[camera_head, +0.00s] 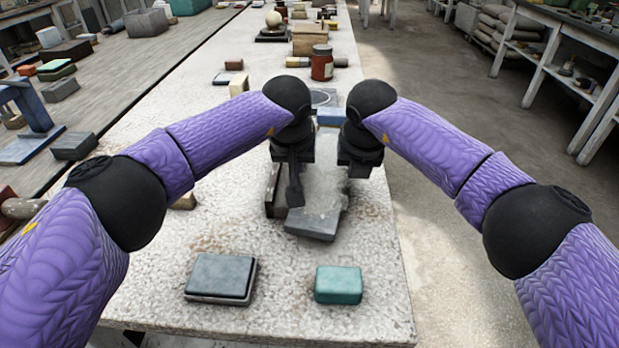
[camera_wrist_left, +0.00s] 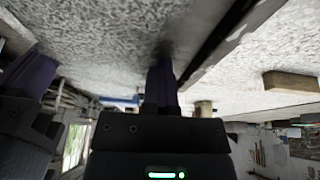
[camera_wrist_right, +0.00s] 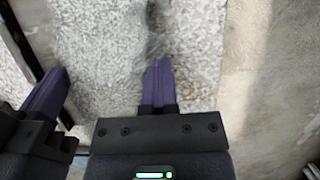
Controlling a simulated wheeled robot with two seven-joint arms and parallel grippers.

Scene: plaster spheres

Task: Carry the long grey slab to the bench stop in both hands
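The long grey slab (camera_head: 313,224) lies at the middle of the pale bench in the head view, its near end showing below my grippers. Its far part is largely hidden by them. My left gripper (camera_head: 295,188) is over the slab's left side and my right gripper (camera_head: 358,168) over its right side, both pointing down. Whether either is shut on the slab cannot be told. I cannot pick out the bench stop for certain; a blue strip (camera_head: 329,117) lies beyond the grippers.
A dark grey box (camera_head: 221,277) and a teal box (camera_head: 338,284) stand on the near bench. A brown-edged piece (camera_head: 271,197) lies left of the slab. A red-brown jar (camera_head: 322,63) and several blocks stand farther back. Floor opens on the right.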

